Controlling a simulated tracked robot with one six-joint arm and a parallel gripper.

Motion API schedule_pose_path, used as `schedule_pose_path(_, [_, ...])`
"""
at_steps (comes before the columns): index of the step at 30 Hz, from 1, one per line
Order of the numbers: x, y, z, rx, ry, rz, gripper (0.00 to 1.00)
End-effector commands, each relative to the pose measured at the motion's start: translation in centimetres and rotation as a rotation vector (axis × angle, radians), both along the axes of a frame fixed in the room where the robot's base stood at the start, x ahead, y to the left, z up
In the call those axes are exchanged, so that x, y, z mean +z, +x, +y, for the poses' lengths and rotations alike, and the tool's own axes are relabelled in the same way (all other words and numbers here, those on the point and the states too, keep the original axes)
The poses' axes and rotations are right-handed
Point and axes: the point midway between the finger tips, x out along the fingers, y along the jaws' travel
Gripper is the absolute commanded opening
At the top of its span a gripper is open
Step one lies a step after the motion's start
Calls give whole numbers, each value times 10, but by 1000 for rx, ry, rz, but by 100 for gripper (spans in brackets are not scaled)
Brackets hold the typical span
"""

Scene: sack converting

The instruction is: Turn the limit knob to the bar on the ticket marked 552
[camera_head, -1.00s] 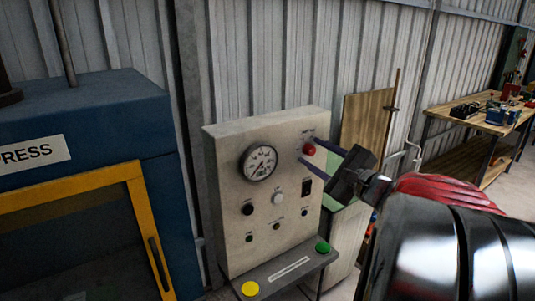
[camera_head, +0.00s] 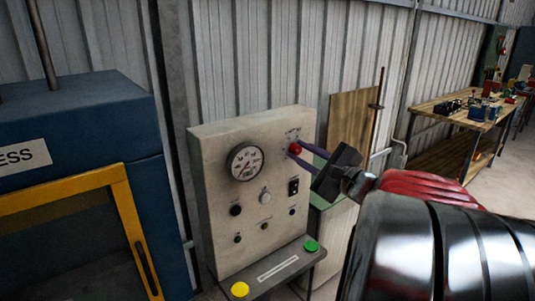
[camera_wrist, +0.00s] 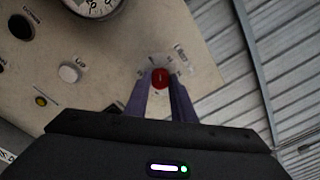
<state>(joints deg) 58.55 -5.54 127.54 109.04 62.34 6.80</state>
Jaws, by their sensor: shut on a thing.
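The red limit knob (camera_head: 294,148) sits at the upper right of the beige control panel (camera_head: 215,150), with small scale marks around it. In the wrist view the red knob (camera_wrist: 160,77) shows between my two purple fingertips. My gripper (camera_head: 298,152) is shut on it, and it also shows in the wrist view (camera_wrist: 161,84). The marks round the knob are too small to read. I cannot make out a ticket marked 552. A round pressure gauge (camera_head: 245,162) is left of the knob; its numbers are not readable.
Below are a black rocker switch (camera_head: 293,187), small knobs, and a shelf with a yellow button (camera_head: 240,289) and a green button (camera_head: 311,246). A blue press (camera_head: 90,120) with a yellow frame stands at left. A workbench (camera_head: 465,112) with tools is at far right.

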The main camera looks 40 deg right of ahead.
Motion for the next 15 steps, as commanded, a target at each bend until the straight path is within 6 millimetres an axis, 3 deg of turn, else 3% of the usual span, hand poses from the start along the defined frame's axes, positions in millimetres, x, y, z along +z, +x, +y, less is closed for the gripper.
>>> schedule_pose_path(13, [-2,0,1,3,56,5,0])
schedule_pose_path(14, [-2,0,1,3,56,5,25])
schedule_pose_path(15, [-2,0,1,3,56,5,28])
